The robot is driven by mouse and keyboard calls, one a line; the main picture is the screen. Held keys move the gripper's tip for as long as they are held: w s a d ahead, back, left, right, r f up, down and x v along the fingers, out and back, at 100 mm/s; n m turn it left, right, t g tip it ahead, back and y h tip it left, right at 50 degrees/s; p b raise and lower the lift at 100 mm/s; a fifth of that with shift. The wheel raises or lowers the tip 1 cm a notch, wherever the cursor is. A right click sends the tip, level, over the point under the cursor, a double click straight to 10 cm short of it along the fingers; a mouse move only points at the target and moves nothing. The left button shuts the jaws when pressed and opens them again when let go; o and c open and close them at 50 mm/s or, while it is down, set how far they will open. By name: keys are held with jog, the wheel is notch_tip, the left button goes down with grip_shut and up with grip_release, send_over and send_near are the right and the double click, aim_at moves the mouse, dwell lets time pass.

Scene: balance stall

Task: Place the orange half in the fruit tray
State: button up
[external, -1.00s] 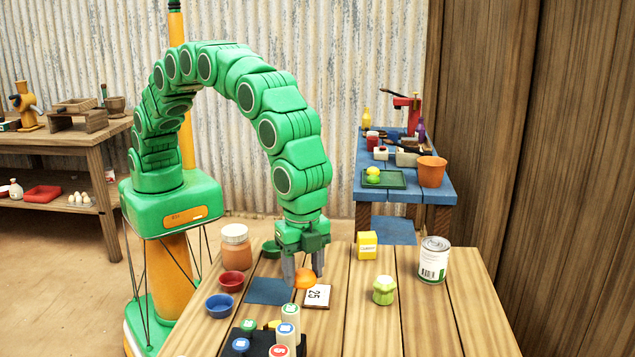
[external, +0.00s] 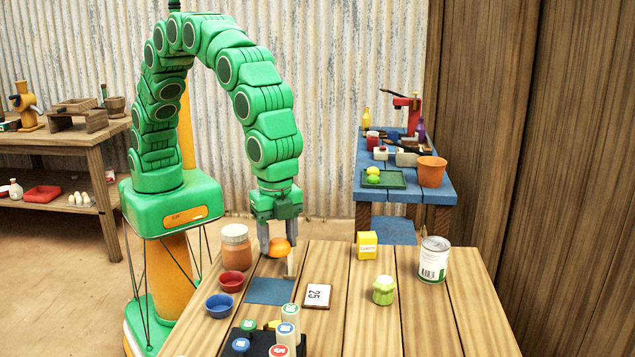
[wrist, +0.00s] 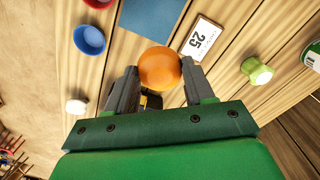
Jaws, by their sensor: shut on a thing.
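My gripper (external: 278,247) is shut on the orange half (external: 281,246), above the far left part of the near wooden table. In the wrist view the orange half (wrist: 159,67) sits between the two fingertips of my gripper (wrist: 160,82). A green tray (external: 392,180), which looks like the fruit tray, lies on the blue table at the back right. A yellow and a green fruit (external: 373,179) rest at its left side. My gripper is well left of the tray and nearer the camera.
The near table holds a brown jar (external: 236,249), red bowl (external: 232,281), blue bowl (external: 220,305), blue mat (external: 270,291), "25" card (external: 317,296), yellow box (external: 367,245), green item (external: 384,291) and can (external: 434,260). An orange pot (external: 432,172) stands right of the tray.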

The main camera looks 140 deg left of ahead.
jog(key=shift+a, duration=0.1)
jog(key=s+a+r+n, duration=0.1)
jog(key=s+a+n, duration=0.2)
jog(key=a, duration=0.8)
jog(key=s+a+n, duration=0.4)
jog(key=a, duration=0.7)
jog(key=s+a+r+n, duration=0.1)
jog(key=s+a+n, duration=0.2)
jog(key=a, duration=0.8)
jog(key=s+a+r+n, duration=0.1)
jog(key=s+a+n, duration=0.9)
jog(key=s+a, duration=1.5)
send_over(393, 179)
jog(key=shift+d+f, duration=0.1)
jog(key=shift+f, duration=4.5)
jog(key=shift+f, duration=0.1)
